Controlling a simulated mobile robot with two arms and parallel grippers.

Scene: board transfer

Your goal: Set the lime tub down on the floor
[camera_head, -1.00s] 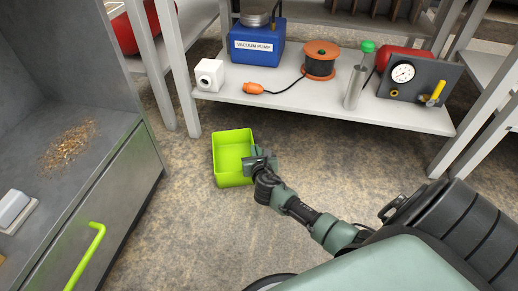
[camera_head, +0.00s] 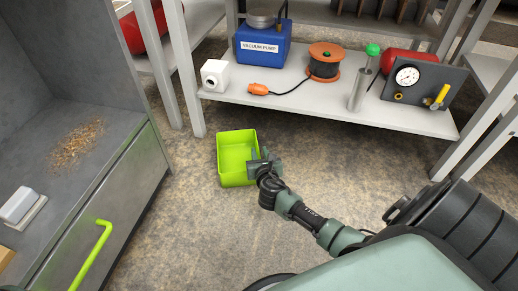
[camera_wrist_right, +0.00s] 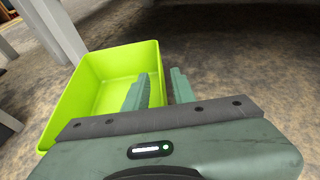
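The lime tub (camera_head: 238,176) is an open, empty box in the middle of the head view. It looks upright and resting on the concrete floor, though its underside is hidden. My right gripper (camera_head: 264,158) is at the tub's right wall. In the right wrist view, the tub (camera_wrist_right: 75,95) fills the left half. The fingers of my right gripper (camera_wrist_right: 160,90) straddle its near right wall, one inside and one outside, with a gap between them and the wall. The gripper looks open.
A low shelf (camera_head: 420,121) behind the tub holds a blue vacuum pump (camera_head: 263,45), a cable reel (camera_head: 324,62) and a gauge panel (camera_head: 415,82). A grey cabinet (camera_head: 115,190) with a lime handle (camera_head: 92,258) stands left. Floor in front of the tub is clear.

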